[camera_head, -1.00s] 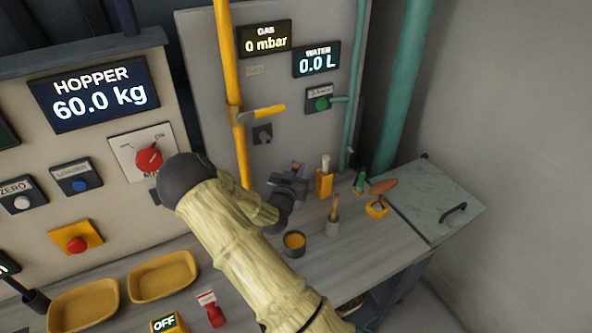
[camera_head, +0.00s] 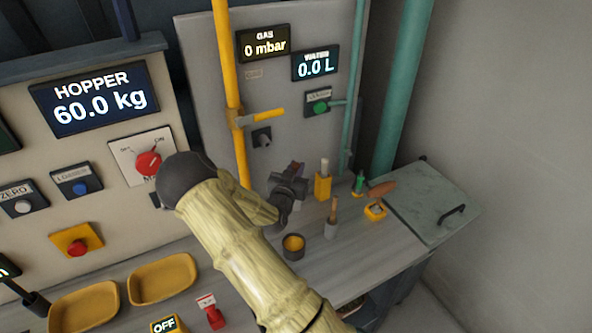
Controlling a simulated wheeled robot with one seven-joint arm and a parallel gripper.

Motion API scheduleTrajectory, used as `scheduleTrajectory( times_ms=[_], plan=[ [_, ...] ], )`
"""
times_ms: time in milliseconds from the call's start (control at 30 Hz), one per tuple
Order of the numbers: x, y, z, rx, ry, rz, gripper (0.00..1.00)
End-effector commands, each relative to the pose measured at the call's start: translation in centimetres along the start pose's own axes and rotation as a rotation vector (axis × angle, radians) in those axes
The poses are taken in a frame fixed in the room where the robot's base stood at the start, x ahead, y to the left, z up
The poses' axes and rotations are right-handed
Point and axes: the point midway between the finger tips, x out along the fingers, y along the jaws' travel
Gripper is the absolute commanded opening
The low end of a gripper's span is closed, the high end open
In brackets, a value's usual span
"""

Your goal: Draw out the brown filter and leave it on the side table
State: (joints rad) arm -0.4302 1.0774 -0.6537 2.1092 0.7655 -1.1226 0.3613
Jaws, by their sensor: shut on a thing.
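My gripper (camera_head: 288,186) is above the back of the wooden bench, in front of the grey panel. It is shut on a small brownish-purple thing (camera_head: 297,168), mostly hidden by the jaws; I cannot tell whether this is the brown filter. A brown, oval-ended piece (camera_head: 381,189) rests in a small yellow holder (camera_head: 375,211) at the bench's right end, apart from my gripper. I cannot tell for sure which surface is the side table; a grey-green top with a black handle (camera_head: 428,199) adjoins the bench on the right.
Near my gripper stand a dark cup with yellow contents (camera_head: 293,246), a grey holder with a wooden-handled tool (camera_head: 331,229) and a yellow holder (camera_head: 322,187). A yellow pipe (camera_head: 228,60) and lever (camera_head: 263,116) are behind. Yellow trays (camera_head: 163,281) lie at front left.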

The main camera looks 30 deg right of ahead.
Motion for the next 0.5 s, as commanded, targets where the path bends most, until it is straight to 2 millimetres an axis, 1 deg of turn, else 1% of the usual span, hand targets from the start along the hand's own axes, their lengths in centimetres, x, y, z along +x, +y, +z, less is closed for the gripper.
scheduleTrajectory(
  times_ms=[500],
  plan=[
    [0.0, 0.0, -1.8, 0.0, 0.001, 0.0, 0.0]
  ],
)
